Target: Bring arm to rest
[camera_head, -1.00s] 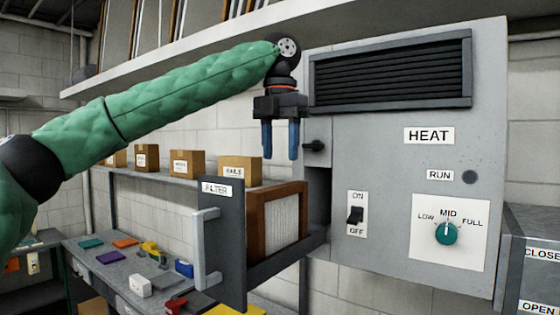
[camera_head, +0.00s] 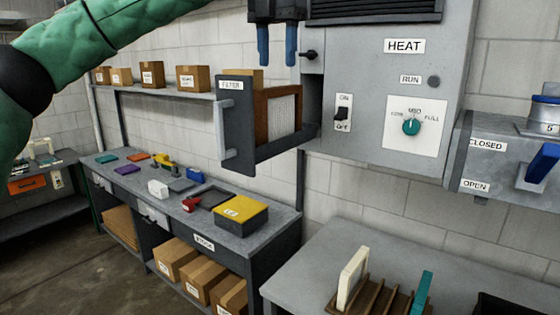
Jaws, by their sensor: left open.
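My left arm comes in from the left in a green padded sleeve. Its gripper (camera_head: 277,45) is at the top of the view, with two blue fingers pointing down and apart, and nothing between them. It is above and to the right of the open filter drawer (camera_head: 236,125), in front of the heater unit (camera_head: 375,75). The drawer stands pulled out to the left and holds a brown-framed filter (camera_head: 280,120). The top of the gripper is cut off by the picture edge. My right gripper is not in view.
The heater has an ON/OFF switch (camera_head: 341,112) and a teal dial (camera_head: 411,127). A grey damper box (camera_head: 500,150) with a blue handle is at right. A bench (camera_head: 130,175) with small items is at left. A grey table (camera_head: 310,265) with a wooden rack is in front.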

